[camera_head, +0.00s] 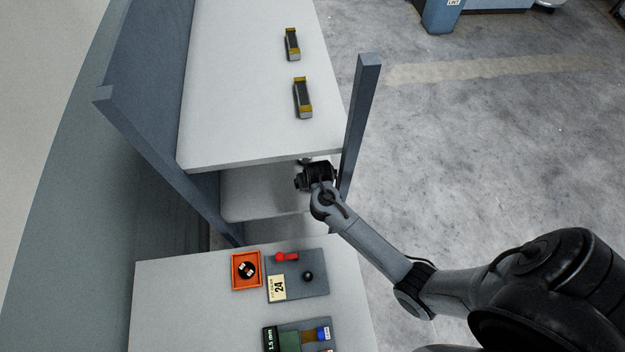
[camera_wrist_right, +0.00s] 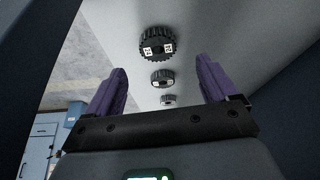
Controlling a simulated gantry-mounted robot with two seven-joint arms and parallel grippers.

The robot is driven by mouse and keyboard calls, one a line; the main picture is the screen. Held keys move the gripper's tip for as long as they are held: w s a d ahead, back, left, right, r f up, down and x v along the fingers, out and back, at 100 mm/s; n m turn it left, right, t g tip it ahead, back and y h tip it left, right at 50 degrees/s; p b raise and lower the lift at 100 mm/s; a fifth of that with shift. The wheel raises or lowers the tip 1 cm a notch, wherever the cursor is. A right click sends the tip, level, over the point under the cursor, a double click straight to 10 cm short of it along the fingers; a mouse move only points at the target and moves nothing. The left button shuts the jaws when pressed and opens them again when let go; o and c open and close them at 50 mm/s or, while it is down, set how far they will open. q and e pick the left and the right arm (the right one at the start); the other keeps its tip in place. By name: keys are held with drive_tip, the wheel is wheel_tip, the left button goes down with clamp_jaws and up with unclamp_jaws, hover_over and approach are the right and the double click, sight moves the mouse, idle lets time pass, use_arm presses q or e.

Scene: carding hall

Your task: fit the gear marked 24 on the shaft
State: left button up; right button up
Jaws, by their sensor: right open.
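In the right wrist view, several dark toothed gears stand in a row on a pale surface. The nearest and largest gear (camera_wrist_right: 157,45) has white labels too small to read surely; a middle gear (camera_wrist_right: 163,78) and a small far gear (camera_wrist_right: 168,99) lie beyond. My right gripper (camera_wrist_right: 160,70) has its purple fingers apart, with nothing between them. In the head view my right arm reaches to the lower shelf (camera_head: 258,190), its fingers mostly hidden. A card marked 24 (camera_head: 278,288) lies on a dark board (camera_head: 311,291) with a black knob-like post (camera_head: 308,276), possibly the shaft.
An orange tray (camera_head: 235,284) holding a black round part stands left of the board, which also bears a red piece (camera_head: 287,257). Two yellow-ended blocks (camera_head: 303,97) lie on the upper shelf (camera_head: 235,110). A grey post (camera_head: 360,120) stands near my arm.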

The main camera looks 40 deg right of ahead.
drive_tip(key=shift+w+d+f, duration=0.2)
drive_tip(key=shift+w+f, duration=0.05)
drive_tip(key=shift+f, duration=0.2)
drive_tip(key=shift+w+d+f, duration=0.2)
drive_tip(key=shift+w+f, duration=0.05)
drive_tip(key=shift+f, duration=0.15)
drive_tip(key=shift+w+f, duration=0.1)
drive_tip(key=shift+f, duration=0.5)
drive_tip(key=shift+b+x, duration=0.35)
drive_tip(key=shift+x, duration=2.05)
drive_tip(key=shift+d, duration=0.15)
drive_tip(key=shift+c, duration=0.3)
drive_tip(key=c, duration=1.2)
drive_tip(key=shift+r, duration=0.1)
